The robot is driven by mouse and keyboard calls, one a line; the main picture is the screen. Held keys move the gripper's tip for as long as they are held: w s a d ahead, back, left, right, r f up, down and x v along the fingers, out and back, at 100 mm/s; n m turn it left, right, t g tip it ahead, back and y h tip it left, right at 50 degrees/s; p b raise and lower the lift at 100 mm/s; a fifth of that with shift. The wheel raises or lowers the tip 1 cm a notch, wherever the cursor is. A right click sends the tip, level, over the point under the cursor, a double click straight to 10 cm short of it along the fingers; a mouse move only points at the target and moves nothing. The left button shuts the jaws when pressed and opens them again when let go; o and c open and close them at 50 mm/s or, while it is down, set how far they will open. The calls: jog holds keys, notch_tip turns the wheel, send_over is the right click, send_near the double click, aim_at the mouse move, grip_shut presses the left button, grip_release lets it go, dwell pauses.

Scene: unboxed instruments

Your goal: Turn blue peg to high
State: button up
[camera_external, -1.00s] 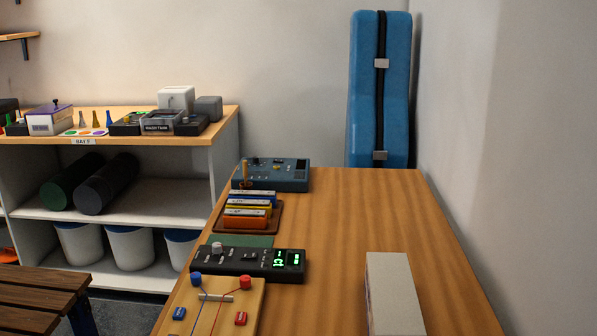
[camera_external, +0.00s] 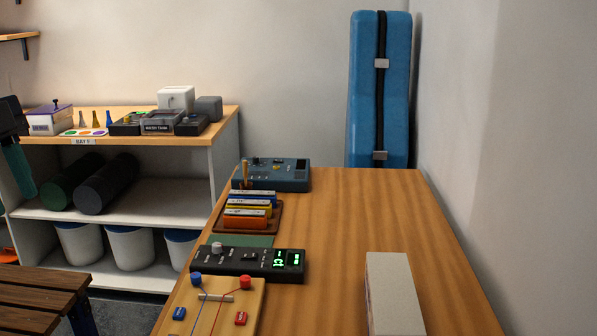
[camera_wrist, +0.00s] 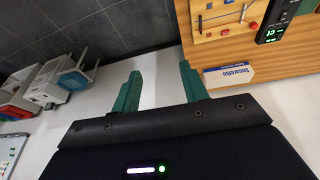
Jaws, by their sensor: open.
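The blue peg (camera_external: 196,279) stands at the back left of a light wooden board (camera_external: 220,312) near the front left of the table. A red peg (camera_external: 246,281) stands to its right. A blue string and a red string run from the pegs and cross over the board. A blue tag (camera_external: 179,313) and a red tag (camera_external: 241,318) sit lower on the board. I cannot read a high mark. My gripper (camera_wrist: 160,82) is open and empty, its green fingers apart, well away from the board. A finger shows at the external view's left edge.
A black panel with green digits (camera_external: 234,262) lies just behind the board. A pale box (camera_external: 393,295) lies on the table's right. Colored blocks on a tray (camera_external: 276,226) and a blue-grey device (camera_external: 290,176) stand farther back. A slatted bench (camera_external: 40,292) is left.

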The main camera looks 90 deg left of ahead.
jog(key=w+a+f, duration=0.4)
jog(key=w+a, duration=0.2)
jog(key=m+g, duration=0.3)
jog(key=g, duration=0.1)
send_over(196, 275)
notch_tip(196, 275, down, 20)
jog(key=r, duration=0.1)
jog(key=shift+y, duration=0.4)
notch_tip(196, 275, down, 11)
jog(key=shift+r, duration=0.1)
jog(key=shift+c, duration=0.2)
grip_shut()
